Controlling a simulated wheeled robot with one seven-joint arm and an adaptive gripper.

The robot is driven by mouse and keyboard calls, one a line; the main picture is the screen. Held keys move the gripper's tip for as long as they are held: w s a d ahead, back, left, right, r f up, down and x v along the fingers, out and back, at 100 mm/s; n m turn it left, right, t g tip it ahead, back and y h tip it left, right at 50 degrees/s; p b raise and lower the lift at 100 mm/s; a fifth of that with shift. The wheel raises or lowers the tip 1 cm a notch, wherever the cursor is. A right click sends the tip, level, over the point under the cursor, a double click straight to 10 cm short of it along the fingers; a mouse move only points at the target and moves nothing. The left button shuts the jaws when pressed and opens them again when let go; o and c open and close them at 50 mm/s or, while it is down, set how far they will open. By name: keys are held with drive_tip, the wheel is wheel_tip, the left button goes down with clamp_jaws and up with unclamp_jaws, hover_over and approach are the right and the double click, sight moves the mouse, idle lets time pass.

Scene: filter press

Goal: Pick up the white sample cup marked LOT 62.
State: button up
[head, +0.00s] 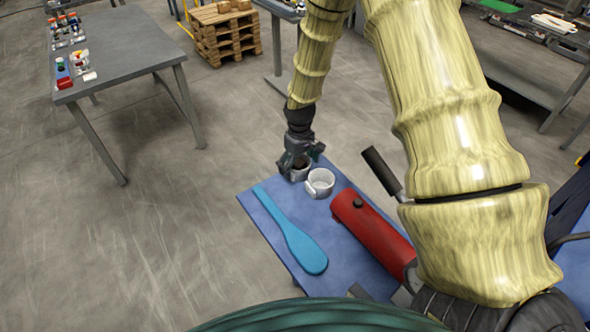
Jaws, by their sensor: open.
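A white sample cup (320,184) stands upright on a blue tabletop (268,237), near its far corner. A second pale cup (299,175) stands just left of it, mostly hidden by my gripper (297,163). My gripper points down over this second cup with its fingers apart. I cannot tell whether the fingers touch the cup. Something dark shows inside or in front of that cup. No LOT marking can be read on either cup.
A turquoise paddle-shaped tool (293,232) lies left of the cups. A red cylinder (372,234) and a dark handle (381,171) lie to the right. A grey table (128,50) with small items stands far left, near stacked pallets (228,35). Open floor lies left.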

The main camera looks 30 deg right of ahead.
drive_tip(key=c, duration=1.1)
drive_tip(key=shift+r, duration=0.2)
